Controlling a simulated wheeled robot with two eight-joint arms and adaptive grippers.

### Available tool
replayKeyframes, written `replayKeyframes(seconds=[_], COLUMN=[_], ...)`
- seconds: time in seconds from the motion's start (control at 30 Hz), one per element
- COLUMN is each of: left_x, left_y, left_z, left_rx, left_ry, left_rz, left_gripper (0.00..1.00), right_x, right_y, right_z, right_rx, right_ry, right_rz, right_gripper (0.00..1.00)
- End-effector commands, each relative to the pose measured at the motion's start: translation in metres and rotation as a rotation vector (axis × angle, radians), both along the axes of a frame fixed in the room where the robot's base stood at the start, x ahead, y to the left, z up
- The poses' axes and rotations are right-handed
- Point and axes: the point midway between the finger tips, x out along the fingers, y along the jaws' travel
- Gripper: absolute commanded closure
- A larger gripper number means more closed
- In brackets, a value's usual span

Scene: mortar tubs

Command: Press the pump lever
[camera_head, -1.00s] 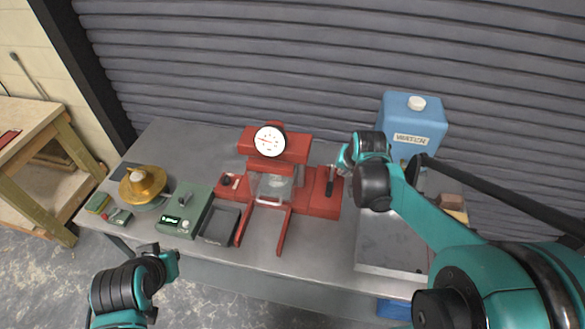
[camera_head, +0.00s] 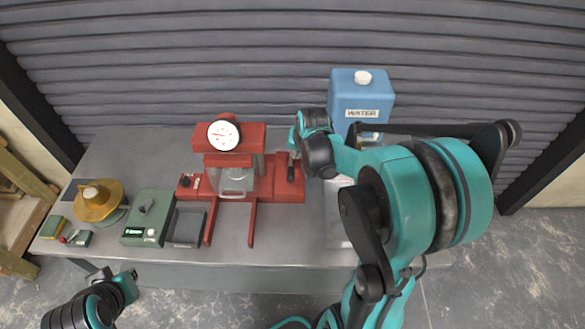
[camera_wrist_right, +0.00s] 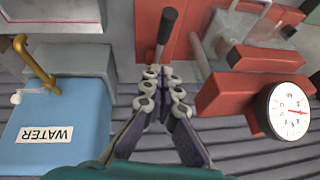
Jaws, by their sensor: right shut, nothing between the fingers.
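The pump lever (camera_head: 291,171), with a black grip, stands at the right end of the red press (camera_head: 232,175). In the right wrist view the lever (camera_wrist_right: 166,28) runs down towards my fingertips. My right gripper (camera_head: 294,148) is shut and empty beside the lever. In the wrist view its closed fingertips (camera_wrist_right: 163,74) overlap the lever's lower end; I cannot tell whether they touch it. The press carries a round white gauge (camera_head: 224,134). My left arm (camera_head: 105,297) is at the lower left, off the table; its finger state is unclear.
A blue water container (camera_head: 360,103) stands right of the press, close to my right arm. Left of the press are a black tray (camera_head: 186,228), a green device (camera_head: 148,217) and a brass bowl (camera_head: 98,201). A grey shutter (camera_head: 200,60) rises behind the table.

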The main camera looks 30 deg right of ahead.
Motion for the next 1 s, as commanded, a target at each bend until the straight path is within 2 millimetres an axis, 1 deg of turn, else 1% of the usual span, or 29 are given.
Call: replayKeyframes(seconds=[0.03,0.2,0.4,0.53,0.87,1.0], left_x=[0.0,0.0,0.0,0.0,0.0,0.0], left_y=[0.0,0.0,0.0,0.0,0.0,0.0], left_z=[-0.003,-0.008,-0.011,-0.011,-0.011,-0.015], left_rx=[0.0,0.0,0.0,0.0,0.0,0.0], left_ry=[0.0,0.0,0.0,0.0,0.0,0.0], left_rz=[0.0,0.0,0.0,0.0,0.0,0.0], left_gripper=[1.0,1.0,1.0,1.0,1.0,1.0], right_x=[0.006,0.019,0.012,0.01,0.01,0.008], right_y=[-0.001,-0.004,0.007,0.009,0.01,0.011], right_z=[-0.013,-0.043,-0.066,-0.072,-0.073,-0.076], right_rx=[0.0,0.0,0.0,0.0,0.0,-0.005], right_ry=[0.0,0.0,0.0,0.0,0.0,-0.008], right_rz=[0.0,0.0,0.0,0.0,0.0,0.001], right_gripper=[1.0,1.0,1.0,1.0,1.0,1.0])
